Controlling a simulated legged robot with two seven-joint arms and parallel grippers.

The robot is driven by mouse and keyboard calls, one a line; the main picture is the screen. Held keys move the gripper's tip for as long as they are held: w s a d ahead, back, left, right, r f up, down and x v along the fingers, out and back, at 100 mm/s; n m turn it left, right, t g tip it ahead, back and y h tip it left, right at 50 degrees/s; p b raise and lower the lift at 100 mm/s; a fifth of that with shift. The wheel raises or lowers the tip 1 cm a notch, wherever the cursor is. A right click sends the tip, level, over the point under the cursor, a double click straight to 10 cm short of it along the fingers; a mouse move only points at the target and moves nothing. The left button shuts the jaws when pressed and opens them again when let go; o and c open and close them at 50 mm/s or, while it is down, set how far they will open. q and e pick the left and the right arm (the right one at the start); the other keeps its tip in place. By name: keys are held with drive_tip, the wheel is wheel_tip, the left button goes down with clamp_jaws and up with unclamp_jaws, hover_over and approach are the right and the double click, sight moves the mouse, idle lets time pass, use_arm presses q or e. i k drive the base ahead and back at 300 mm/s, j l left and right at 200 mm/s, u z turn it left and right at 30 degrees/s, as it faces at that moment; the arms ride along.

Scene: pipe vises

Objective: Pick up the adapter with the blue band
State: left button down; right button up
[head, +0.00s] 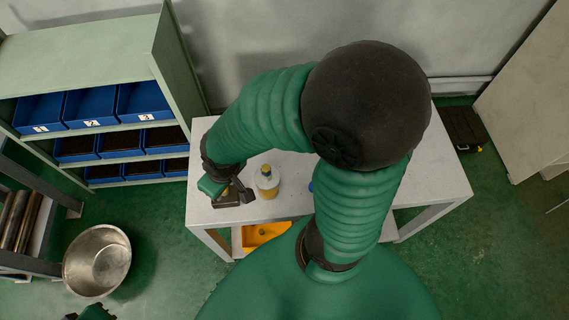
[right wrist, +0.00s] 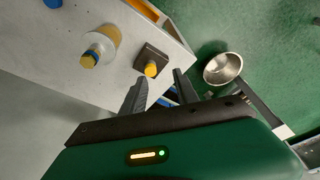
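A blue piece (right wrist: 52,3) is cut off at the top edge of the right wrist view. A sliver of blue (head: 311,186) shows beside my arm in the head view. I cannot tell whether it is a band on an adapter; my arm hides most of it. My right gripper (right wrist: 160,75) is open and empty, above the table's left end. Its fingers point toward a dark square block with a yellow knob (right wrist: 151,68), apart from the blue piece. Part of what may be my left gripper (head: 92,313) shows at the bottom left edge, its fingers unclear.
An orange tray (head: 262,234) is on the lower shelf. A metal bowl (head: 97,261) and a rack with blue bins (head: 90,107) are left.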

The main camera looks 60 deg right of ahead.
sight(266, 168)
drive_tip(key=z, duration=1.45)
drive_tip(key=l, duration=0.1)
